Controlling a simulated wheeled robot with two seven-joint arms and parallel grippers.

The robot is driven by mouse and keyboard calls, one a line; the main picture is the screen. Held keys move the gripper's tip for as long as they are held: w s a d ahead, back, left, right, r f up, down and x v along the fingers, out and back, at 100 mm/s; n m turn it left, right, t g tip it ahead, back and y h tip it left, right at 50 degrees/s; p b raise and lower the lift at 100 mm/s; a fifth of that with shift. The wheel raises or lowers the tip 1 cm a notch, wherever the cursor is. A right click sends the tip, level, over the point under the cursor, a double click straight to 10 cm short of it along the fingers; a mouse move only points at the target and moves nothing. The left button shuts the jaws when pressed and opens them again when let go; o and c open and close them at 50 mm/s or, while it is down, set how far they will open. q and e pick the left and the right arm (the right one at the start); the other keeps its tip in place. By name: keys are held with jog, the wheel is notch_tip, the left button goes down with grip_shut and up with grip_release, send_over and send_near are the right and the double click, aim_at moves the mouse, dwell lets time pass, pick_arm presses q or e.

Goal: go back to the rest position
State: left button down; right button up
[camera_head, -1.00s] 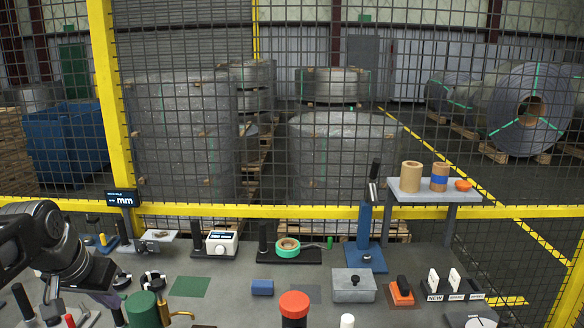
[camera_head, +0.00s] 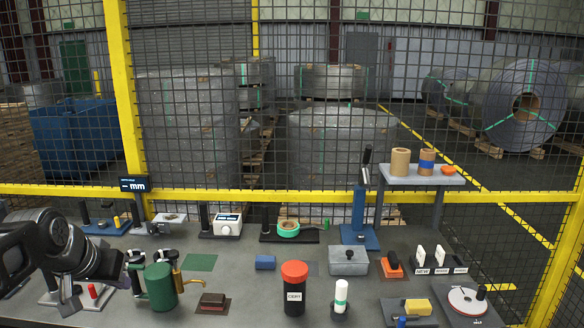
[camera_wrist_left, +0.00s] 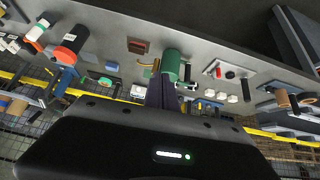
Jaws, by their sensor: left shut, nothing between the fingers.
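My left arm comes in from the left in the head view, above the left end of the grey bench. Its dark left gripper (camera_head: 108,264) is by the green cylinder (camera_head: 160,286); its fingertips are hard to make out there. In the left wrist view the fingers (camera_wrist_left: 165,92) are together, with nothing between them. The green cylinder (camera_wrist_left: 172,64) shows just beyond them. The bench lies across the upper part of that tilted view. My right gripper is not in view.
A black container with a red lid (camera_head: 294,288), a white bottle (camera_head: 340,295) and a grey lidded box (camera_head: 348,260) stand on the bench. A small silver stand (camera_head: 60,297) is under my left arm. Yellow-framed mesh fence (camera_head: 310,196) runs behind.

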pick_arm(q)
jog(key=w+d+f+t+h, duration=0.1)
jog(key=w+d+f, duration=0.25)
jog(key=f, duration=0.25)
jog(key=w+d+f+h, duration=0.1)
jog(key=w+d+f, duration=0.1)
jog(key=d+f, duration=0.35)
jog(key=s+d+f+n+g, duration=0.15)
jog(key=d+f, duration=0.25)
jog(key=f, duration=0.5)
jog(key=s+d+f, duration=0.3)
jog(key=d+f, duration=0.1)
jog(key=f, duration=0.5)
jog(key=s+d+f+g+h, duration=0.1)
jog(key=s+d+f+g, duration=0.2)
jog(key=s+d+f, duration=0.3)
jog(key=s+d+f+g+h+b, duration=0.1)
jog(key=s+d+f+g, duration=0.2)
jog(key=s+f, duration=1.2)
jog(key=s+d, duration=0.3)
jog(key=s, duration=0.2)
jog(key=shift+s, duration=0.25)
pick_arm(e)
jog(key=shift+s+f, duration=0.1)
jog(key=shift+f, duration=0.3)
pick_arm(q)
jog(key=shift+m, duration=0.25)
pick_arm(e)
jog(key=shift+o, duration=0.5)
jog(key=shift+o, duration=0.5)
